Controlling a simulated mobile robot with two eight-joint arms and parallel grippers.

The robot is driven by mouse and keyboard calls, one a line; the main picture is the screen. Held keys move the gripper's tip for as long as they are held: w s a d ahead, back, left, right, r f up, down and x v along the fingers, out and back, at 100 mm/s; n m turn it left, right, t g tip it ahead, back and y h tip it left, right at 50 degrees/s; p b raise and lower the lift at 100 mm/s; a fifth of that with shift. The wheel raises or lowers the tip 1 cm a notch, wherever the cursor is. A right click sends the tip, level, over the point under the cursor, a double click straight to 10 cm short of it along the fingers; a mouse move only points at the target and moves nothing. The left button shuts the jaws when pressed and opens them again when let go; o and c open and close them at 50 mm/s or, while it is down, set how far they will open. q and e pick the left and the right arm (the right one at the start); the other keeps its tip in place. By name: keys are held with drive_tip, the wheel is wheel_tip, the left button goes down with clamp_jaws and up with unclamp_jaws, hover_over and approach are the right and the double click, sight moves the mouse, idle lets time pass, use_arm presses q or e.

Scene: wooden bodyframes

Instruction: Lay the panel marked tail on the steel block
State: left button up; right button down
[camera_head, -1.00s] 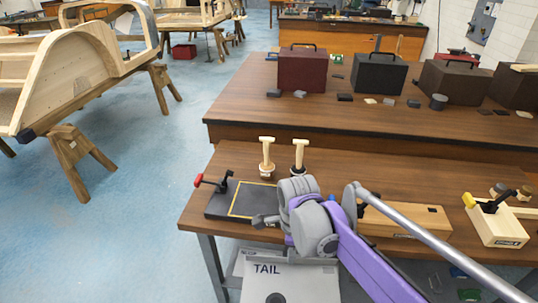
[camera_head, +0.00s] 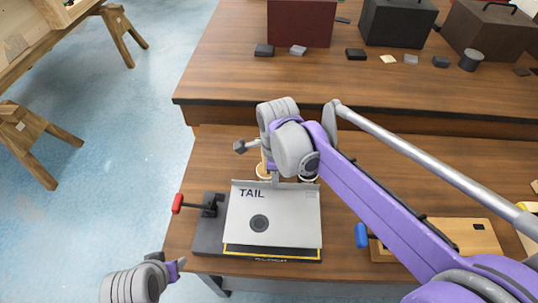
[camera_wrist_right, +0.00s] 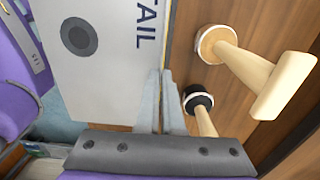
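The light grey panel marked TAIL (camera_head: 285,222), with a dark round spot, is over the dark steel block (camera_head: 209,238) and covers most of it. The block's yellow outline shows along the near edge. I cannot tell whether the panel touches the block. My right gripper (camera_head: 277,179) is at the panel's far edge. In the right wrist view, its two fingers (camera_wrist_right: 160,100) are close together on the edge of the panel (camera_wrist_right: 100,75). My left gripper (camera_head: 178,267) is at the lower left, off the table's edge; its fingers are too unclear to read.
A red-handled clamp (camera_head: 200,204) stands at the block's left. Two wooden-handled stamps, one pale-based (camera_wrist_right: 240,62) and one dark-based (camera_wrist_right: 203,108), stand just beyond the panel. A wooden box (camera_head: 470,236) with a blue-handled clamp (camera_head: 362,236) lies to the right.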

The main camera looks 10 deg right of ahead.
sight(275, 192)
drive_tip(key=shift+s+f+b, duration=0.1)
drive_tip(key=shift+f+b, duration=0.3)
drive_tip(key=shift+f, duration=0.3)
wheel_tip(275, 192, down, 4)
drive_tip(key=b, duration=0.3)
drive_tip(key=shift+f+b, duration=0.35)
drive_tip(key=shift+f, duration=0.05)
drive_tip(key=shift+f, duration=0.2)
idle(1.3)
drive_tip(key=c, duration=1)
unclamp_jaws()
drive_tip(key=shift+o, duration=0.4)
